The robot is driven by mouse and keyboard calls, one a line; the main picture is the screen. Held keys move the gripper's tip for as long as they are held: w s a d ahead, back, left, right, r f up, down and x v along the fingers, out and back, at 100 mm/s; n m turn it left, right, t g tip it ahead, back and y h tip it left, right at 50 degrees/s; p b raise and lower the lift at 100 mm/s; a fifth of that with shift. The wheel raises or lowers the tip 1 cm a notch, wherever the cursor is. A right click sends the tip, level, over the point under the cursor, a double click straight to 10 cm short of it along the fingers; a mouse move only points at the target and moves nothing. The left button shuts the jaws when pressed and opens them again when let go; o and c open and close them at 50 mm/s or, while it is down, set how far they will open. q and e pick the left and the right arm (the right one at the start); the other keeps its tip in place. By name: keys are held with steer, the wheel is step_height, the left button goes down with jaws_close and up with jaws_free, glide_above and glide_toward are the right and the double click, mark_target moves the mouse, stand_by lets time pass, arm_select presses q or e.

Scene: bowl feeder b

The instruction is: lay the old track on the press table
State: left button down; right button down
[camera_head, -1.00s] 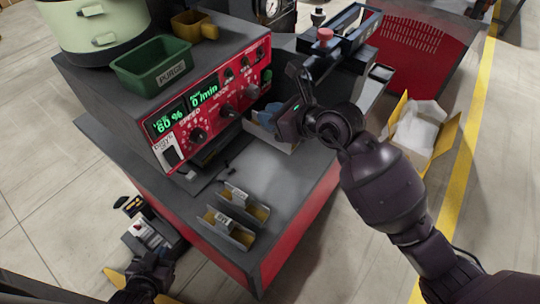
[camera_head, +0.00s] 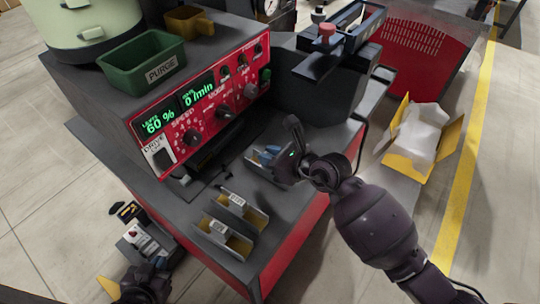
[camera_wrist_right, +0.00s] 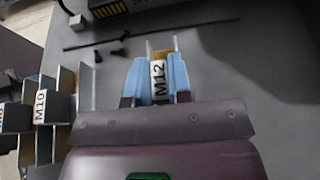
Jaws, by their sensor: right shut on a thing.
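My right gripper (camera_head: 270,155) is shut on a track labelled M12 (camera_wrist_right: 158,80), a metal channel with a yellow inside. Its blue fingers clasp the channel's sides in the right wrist view. The track is low over the grey table top (camera_head: 205,192), below the red control panel; I cannot tell whether it touches. Two similar tracks stand on the same top nearer the front, one (camera_head: 243,208) behind the other (camera_head: 224,236). The right wrist view shows one labelled M10 (camera_wrist_right: 40,108). My left gripper (camera_head: 140,290) is at the bottom left, its fingers unclear.
The control unit (camera_head: 210,110) with a green PURGE bin (camera_head: 142,62) stands behind the table top. A thin rod (camera_wrist_right: 205,24) and small dark screws (camera_wrist_right: 118,52) lie beyond the held track. A yellow-edged box (camera_head: 420,140) is on the floor at right.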

steer(key=shift+r, duration=0.1)
steer(key=c, duration=1.1)
jaws_free()
steer(key=shift+o, duration=0.2)
steer(key=shift+d, duration=0.1)
steer(key=p+v, duration=0.1)
steer(key=v, duration=1.1)
steer(key=shift+p, duration=0.3)
steer(key=shift+s, duration=0.1)
